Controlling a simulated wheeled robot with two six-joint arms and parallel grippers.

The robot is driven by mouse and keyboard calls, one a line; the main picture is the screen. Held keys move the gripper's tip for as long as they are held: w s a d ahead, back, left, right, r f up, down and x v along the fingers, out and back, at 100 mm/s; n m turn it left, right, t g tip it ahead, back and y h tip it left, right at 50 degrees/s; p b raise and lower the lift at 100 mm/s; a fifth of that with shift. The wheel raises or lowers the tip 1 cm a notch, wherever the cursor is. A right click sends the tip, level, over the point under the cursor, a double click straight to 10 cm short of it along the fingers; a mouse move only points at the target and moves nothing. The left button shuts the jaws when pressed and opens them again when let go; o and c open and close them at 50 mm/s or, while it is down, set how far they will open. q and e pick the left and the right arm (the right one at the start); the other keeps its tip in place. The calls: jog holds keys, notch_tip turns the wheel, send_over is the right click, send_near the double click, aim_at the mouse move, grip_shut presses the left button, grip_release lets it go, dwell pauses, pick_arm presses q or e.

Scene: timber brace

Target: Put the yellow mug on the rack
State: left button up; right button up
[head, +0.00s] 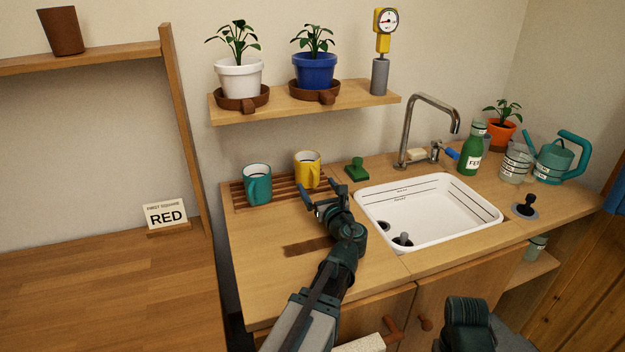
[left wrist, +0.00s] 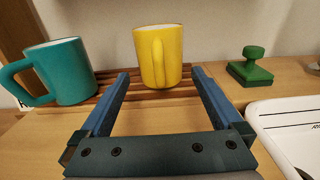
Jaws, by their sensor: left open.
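The yellow mug (head: 308,170) stands upright on the slatted wooden rack (head: 280,191) at the back of the counter. In the left wrist view the yellow mug (left wrist: 158,57) has its handle facing my gripper, and the rack (left wrist: 188,92) shows under it. My left gripper (head: 320,188) is open and empty, just in front of the mug. In the left wrist view the mug appears just beyond the fingertips, between their lines. I see no finger closed on it. My right gripper is not in view.
A teal mug (head: 257,185) stands on the rack to the left. A green stamp-like block (head: 356,170) sits to the right, before the white sink (head: 430,236). A shelf (head: 300,108) with potted plants hangs above. The front-left counter is clear apart from a dark patch.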

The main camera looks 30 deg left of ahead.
pick_arm(q)
jog(key=v, duration=0.6)
jog(key=shift+a+r, duration=0.1)
dwell(0.3)
